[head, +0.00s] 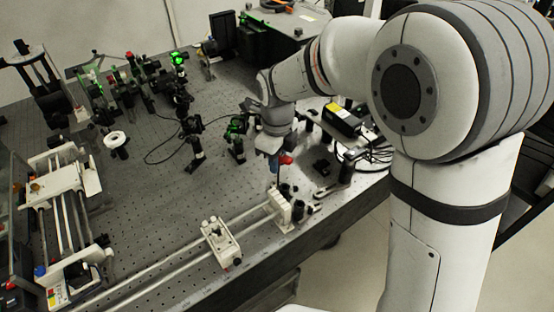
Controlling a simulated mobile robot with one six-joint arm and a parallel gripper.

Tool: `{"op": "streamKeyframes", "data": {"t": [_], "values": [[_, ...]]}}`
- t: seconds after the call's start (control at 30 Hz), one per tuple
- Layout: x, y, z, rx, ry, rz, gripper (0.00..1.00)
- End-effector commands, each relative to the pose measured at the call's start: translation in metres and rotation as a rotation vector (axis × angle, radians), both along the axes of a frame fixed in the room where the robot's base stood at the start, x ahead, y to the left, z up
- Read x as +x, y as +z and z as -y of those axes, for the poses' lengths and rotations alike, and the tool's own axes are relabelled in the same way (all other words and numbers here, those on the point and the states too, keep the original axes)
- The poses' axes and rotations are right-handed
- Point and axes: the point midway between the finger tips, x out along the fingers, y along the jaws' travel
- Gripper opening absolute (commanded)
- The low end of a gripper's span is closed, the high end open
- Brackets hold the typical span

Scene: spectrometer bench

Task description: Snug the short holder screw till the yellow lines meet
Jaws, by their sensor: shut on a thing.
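My gripper (273,152) points down over the front right of the bench. It is shut on a small tool with a red part (286,160) at the fingertips. A thin dark shaft seems to run down from there toward the small dark posts and holders (285,188) beside the white rail end block (282,207). I cannot tell which of these is the short holder, or whether the tool's tip touches its screw. The screw and the yellow lines are too small or hidden to make out.
The perforated bench top (160,200) holds several optic mounts at the back left. A white carriage (221,243) sits on the rails in front. A black box with a yellow label (342,119) and cables stand to the right. The bench's front edge is close to my gripper.

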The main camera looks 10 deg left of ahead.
Motion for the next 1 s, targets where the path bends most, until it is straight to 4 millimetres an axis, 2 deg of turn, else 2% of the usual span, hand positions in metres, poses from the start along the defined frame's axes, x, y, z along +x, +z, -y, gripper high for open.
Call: {"op": "streamKeyframes", "data": {"t": [0.2,0.63,1.0], "values": [[0.000,0.013,-0.001,0.001,0.002,0.001,0.00],[0.000,0.016,0.000,0.001,0.003,0.001,0.00],[0.000,0.045,0.000,0.000,0.003,0.000,0.00]]}}
